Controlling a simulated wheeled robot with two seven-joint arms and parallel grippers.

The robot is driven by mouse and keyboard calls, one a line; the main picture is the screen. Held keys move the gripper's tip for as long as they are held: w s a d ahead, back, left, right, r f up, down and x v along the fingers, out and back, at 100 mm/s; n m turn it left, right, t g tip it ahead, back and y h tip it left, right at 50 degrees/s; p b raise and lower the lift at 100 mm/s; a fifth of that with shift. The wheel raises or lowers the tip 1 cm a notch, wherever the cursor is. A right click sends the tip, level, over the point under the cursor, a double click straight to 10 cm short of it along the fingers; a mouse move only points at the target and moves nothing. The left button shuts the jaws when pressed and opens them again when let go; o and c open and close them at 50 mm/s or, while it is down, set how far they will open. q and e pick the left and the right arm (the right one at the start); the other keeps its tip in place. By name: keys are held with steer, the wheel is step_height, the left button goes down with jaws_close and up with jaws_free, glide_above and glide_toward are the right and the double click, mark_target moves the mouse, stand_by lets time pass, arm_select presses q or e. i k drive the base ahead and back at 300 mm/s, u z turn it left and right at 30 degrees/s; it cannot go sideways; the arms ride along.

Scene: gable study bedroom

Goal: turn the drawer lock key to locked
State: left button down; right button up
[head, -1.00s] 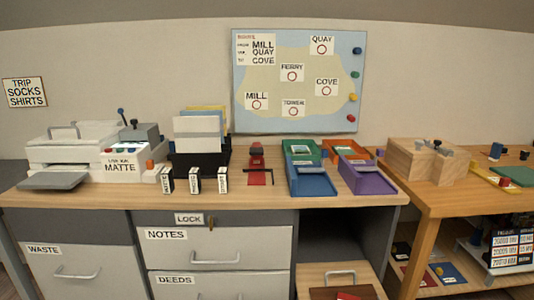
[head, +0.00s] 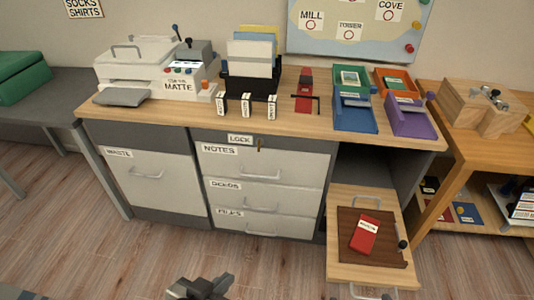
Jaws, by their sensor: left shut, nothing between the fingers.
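A small brass key (head: 259,145) sits in the lock on the grey strip above the drawers, just right of the LOCK label (head: 240,140). It looks roughly upright, but it is too small to read its turn exactly. Below it are three shut drawers, labelled NOTES (head: 222,149), DEEDS (head: 226,184) and FILES (head: 230,213), each with a bar handle. My left gripper (head: 200,287) is at the bottom edge of the head view, shut and empty, well below and apart from the key. My right gripper is not in view.
A pull-out board (head: 340,258) with a red booklet (head: 364,235) juts out at right of the drawers. The desk top (head: 160,114) carries a printer (head: 140,68), a black file holder (head: 247,87) and trays (head: 354,114). The floor before the drawers is clear.

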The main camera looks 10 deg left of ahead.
mark_target(259, 142)
steer(key=z, duration=0.1)
steer(key=k, duration=1)
steer(key=u, duration=1.4)
steer(key=i, duration=1.75)
steer(key=z, duration=0.8)
